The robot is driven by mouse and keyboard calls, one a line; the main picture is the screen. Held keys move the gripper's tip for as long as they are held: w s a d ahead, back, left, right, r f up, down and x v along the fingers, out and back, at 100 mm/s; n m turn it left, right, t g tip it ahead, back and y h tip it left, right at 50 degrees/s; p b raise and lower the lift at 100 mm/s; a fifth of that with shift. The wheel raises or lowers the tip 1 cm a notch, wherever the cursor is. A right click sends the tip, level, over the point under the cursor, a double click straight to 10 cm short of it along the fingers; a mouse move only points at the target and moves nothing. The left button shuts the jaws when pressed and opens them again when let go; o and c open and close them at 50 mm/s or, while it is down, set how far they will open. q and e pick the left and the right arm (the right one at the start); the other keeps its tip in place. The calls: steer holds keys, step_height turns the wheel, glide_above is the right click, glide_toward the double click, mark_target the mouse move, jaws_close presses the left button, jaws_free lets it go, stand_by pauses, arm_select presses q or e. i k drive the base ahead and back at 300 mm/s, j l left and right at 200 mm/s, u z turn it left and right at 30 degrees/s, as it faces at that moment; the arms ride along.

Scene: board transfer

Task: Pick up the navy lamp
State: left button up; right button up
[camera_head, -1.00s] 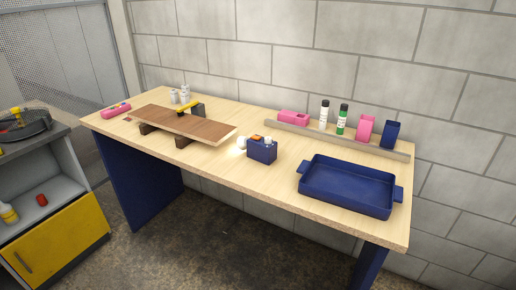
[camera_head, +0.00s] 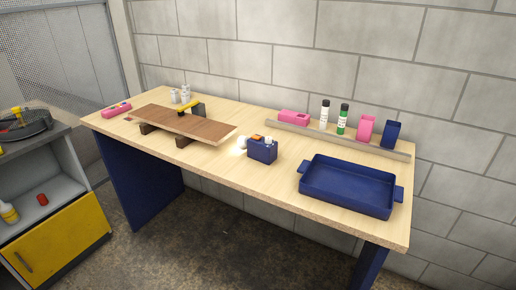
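A navy, box-shaped thing (camera_head: 262,152) stands upright near the middle of the table (camera_head: 230,178). It has an orange part and a white part on top, and a bright white round end at its left that lights the wood beside it; it looks like the navy lamp. A second navy block (camera_head: 391,134) stands at the back right by the grey ledge, too small to tell in detail. Neither of my grippers is in view.
A navy tray (camera_head: 345,206) with handles sits at the front right, empty. A brown board (camera_head: 200,127) rests on dark blocks at the left, with a yellow-handled tool on it. Pink things and two bottles line the grey ledge (camera_head: 300,134). Table front centre is clear.

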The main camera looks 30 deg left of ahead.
mark_target(258, 150)
steer(key=i+j, duration=0.15)
steer(key=j, duration=0.2)
steer(key=i+j, duration=0.1)
steer(key=j, duration=0.25)
steer(key=i+j, duration=0.15)
steer(key=j, duration=0.15)
steer(key=i+j, duration=0.15)
steer(key=j, duration=0.2)
steer(key=i+j, duration=0.15)
steer(key=j, duration=0.2)
steer(key=i+j, duration=0.1)
steer(key=j, duration=0.25)
